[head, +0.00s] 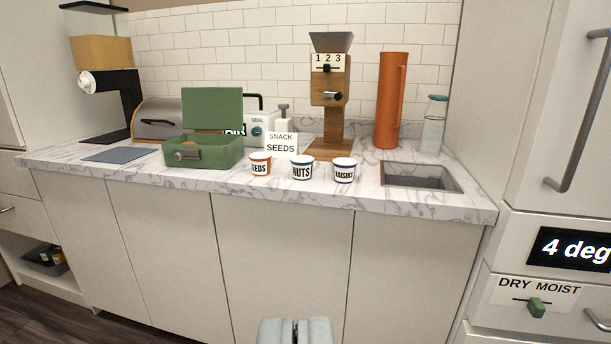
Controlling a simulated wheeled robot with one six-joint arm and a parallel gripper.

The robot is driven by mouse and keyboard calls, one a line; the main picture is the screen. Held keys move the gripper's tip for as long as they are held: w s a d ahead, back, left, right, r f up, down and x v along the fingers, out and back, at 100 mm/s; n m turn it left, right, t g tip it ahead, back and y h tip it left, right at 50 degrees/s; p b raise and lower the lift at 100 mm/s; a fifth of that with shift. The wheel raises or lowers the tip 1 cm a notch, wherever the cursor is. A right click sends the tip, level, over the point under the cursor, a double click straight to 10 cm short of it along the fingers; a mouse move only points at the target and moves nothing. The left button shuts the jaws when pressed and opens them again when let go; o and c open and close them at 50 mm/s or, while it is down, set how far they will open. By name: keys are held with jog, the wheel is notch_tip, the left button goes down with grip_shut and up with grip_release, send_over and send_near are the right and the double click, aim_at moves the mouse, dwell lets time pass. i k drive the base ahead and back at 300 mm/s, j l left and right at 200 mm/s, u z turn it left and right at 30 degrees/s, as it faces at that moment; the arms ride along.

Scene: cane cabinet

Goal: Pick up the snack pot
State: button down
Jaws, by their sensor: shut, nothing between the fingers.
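Three small white snack pots stand in a row near the front edge of the marble counter (330,190). The left pot (260,164) has an orange rim and reads SEEDS. The middle pot (301,168) has a teal rim and reads NUTS. The right pot (344,171) has a blue rim and appears to read RAISINS. A white card (281,143) behind them reads SNACK SEEDS. My gripper (296,322) is at the bottom centre, in front of the cabinet doors and well below the pots. It is shut and empty.
An open green box (203,154) stands left of the pots. A wooden dispenser (329,95) stands behind them, with an orange flask (390,100) and glass bottle (433,125) to its right. A sink (421,178) is recessed at right. A fridge handle (585,115) projects at far right.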

aim_at(261, 162)
jog(key=i+j+z, duration=0.1)
jog(key=j, duration=0.25)
jog(key=i+j+z, duration=0.1)
jog(key=j, duration=0.25)
jog(key=i+j+z, duration=0.1)
jog(key=i+j, duration=0.15)
jog(key=i+j+z, duration=0.1)
jog(key=j, duration=0.35)
jog(key=i+j+z, duration=0.1)
jog(key=j, duration=0.3)
